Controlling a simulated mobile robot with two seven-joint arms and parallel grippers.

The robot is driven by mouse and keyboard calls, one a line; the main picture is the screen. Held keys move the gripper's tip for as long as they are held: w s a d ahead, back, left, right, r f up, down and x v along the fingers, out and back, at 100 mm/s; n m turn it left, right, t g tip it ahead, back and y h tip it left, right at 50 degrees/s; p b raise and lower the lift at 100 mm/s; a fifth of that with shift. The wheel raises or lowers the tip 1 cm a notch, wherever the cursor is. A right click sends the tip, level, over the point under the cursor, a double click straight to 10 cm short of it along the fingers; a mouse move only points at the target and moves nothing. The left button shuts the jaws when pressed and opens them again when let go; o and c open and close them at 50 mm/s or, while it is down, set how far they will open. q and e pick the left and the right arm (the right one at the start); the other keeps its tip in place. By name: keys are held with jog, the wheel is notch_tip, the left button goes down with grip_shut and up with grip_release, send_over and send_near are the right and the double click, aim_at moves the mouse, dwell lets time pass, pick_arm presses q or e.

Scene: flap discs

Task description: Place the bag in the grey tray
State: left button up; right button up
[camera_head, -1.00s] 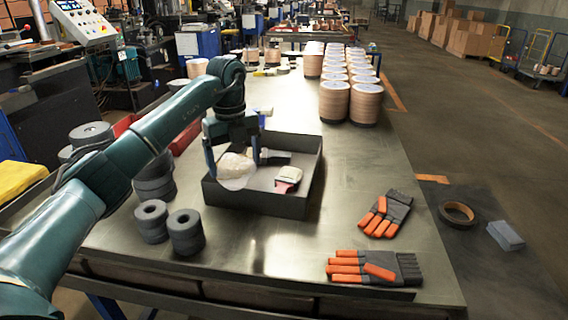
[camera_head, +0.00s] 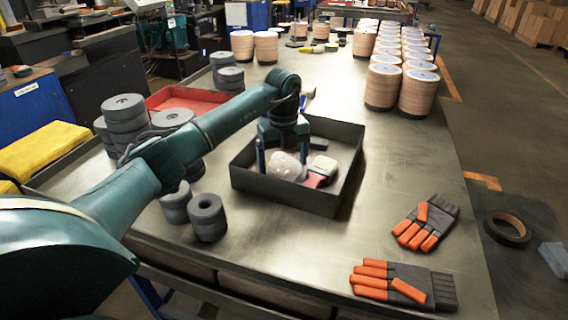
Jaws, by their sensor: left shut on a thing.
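The grey tray (camera_head: 268,192) is a dark, low-walled box on the metal table. The bag (camera_head: 284,166), pale and translucent, is inside the tray's outline, at its left part. My left gripper (camera_head: 282,162) points down over the tray and is shut on the bag. I cannot tell whether the bag touches the tray floor. A brush with a red part (camera_head: 321,171) lies in the tray just right of the bag. My right gripper is not in view.
Grey discs (camera_head: 207,216) stand in stacks left of the tray. A red tray (camera_head: 187,99) is behind them. Copper-coloured spools (camera_head: 417,92) stand at the back right.

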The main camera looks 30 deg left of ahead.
aim_at(283, 159)
pick_arm(q)
jog(key=shift+f, duration=0.75)
jog(key=o, duration=0.9)
notch_tip(283, 159, up, 12)
jog(key=shift+r, duration=0.1)
